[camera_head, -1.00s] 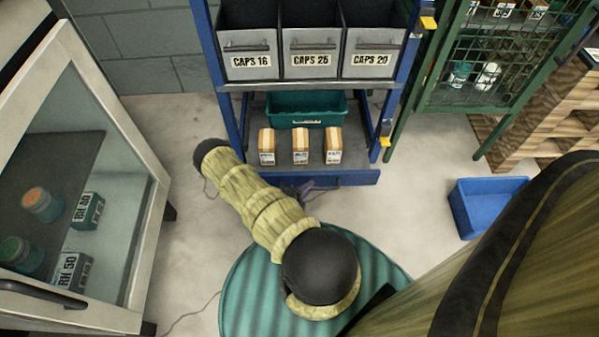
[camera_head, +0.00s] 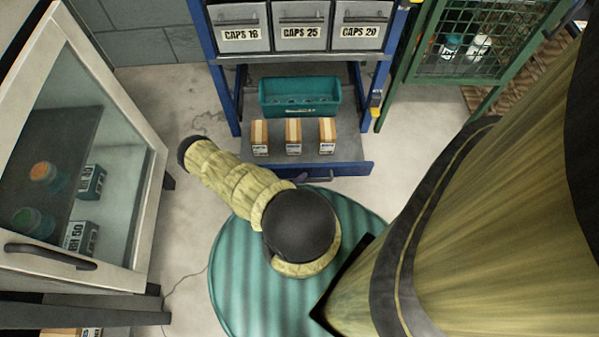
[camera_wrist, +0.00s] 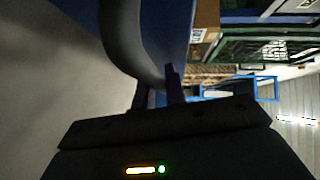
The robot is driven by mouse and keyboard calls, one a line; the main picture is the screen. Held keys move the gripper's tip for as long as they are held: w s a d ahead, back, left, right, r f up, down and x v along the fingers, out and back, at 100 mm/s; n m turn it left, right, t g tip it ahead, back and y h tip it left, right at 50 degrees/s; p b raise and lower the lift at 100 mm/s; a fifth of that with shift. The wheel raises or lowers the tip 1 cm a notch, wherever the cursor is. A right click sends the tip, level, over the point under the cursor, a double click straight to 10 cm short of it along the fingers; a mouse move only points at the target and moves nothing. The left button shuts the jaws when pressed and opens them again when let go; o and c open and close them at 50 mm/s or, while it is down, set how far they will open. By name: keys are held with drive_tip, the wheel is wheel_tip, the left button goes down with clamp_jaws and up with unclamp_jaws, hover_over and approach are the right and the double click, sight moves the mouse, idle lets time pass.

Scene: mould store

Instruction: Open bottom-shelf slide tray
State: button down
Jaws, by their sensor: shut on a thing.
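The bottom-shelf slide tray (camera_head: 270,166) is drawn partly out of the blue rack. It bears a teal bin (camera_head: 300,110) at the back and three small boxes (camera_head: 293,137) towards the front. My gripper (camera_head: 301,178) is at the tray's blue front, mostly hidden behind my arm in the head view. In the wrist view my gripper (camera_wrist: 171,86) is shut on the curved dark handle (camera_wrist: 118,35) of the tray, beside the blue front panel (camera_wrist: 178,30). The exact finger contact is dark and partly hidden.
Grey bins labelled CAPS (camera_head: 302,28) sit on the shelf above. A glass-fronted cabinet (camera_head: 150,175) stands at left. A green mesh door (camera_head: 462,60) stands open at right. Bare floor (camera_head: 415,110) shows right of the rack.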

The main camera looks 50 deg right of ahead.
drive_tip(key=c, duration=1.5)
unclamp_jaws()
drive_tip(key=shift+o, duration=0.2)
drive_tip(key=w+a+r+p, duration=0.1)
drive_tip(key=a+r+p, duration=0.1)
drive_tip(key=a, duration=1.5)
drive_tip(key=shift+w+r+p, duration=0.2)
drive_tip(key=shift+w+p, duration=0.1)
drive_tip(key=shift+p, duration=0.3)
drive_tip(key=shift+a, duration=0.1)
